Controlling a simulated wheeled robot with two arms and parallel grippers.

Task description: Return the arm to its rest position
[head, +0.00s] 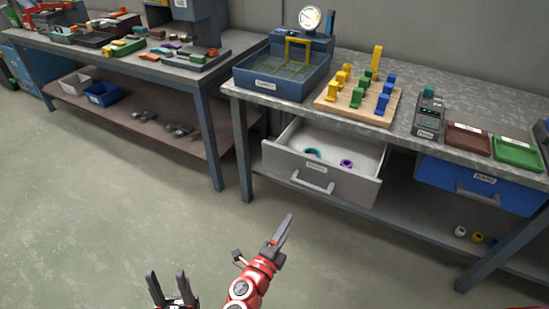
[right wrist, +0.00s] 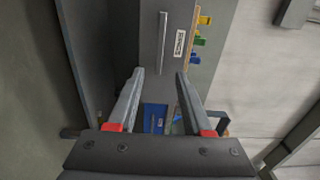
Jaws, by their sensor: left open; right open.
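My left gripper (head: 168,276) is at the bottom edge of the head view, its two dark fingers apart and pointing up, with nothing between them. My right gripper (head: 286,226) is on the red arm, over the floor in front of the open grey drawer. In the head view its fingers overlap edge-on; in the right wrist view the gripper (right wrist: 160,74) has spread fingers and holds nothing. The drawer front (head: 318,184) is clear of the gripper. Inside the drawer lie a teal ring (head: 313,153) and a purple piece (head: 346,163).
The right workbench carries a blue tray with a gauge (head: 284,84), a wooden peg board (head: 340,107), a grey device (head: 428,118), a red tray (head: 468,140) and a green tray (head: 518,154). A blue drawer (head: 478,188) is beneath. The floor (head: 90,210) at left is clear.

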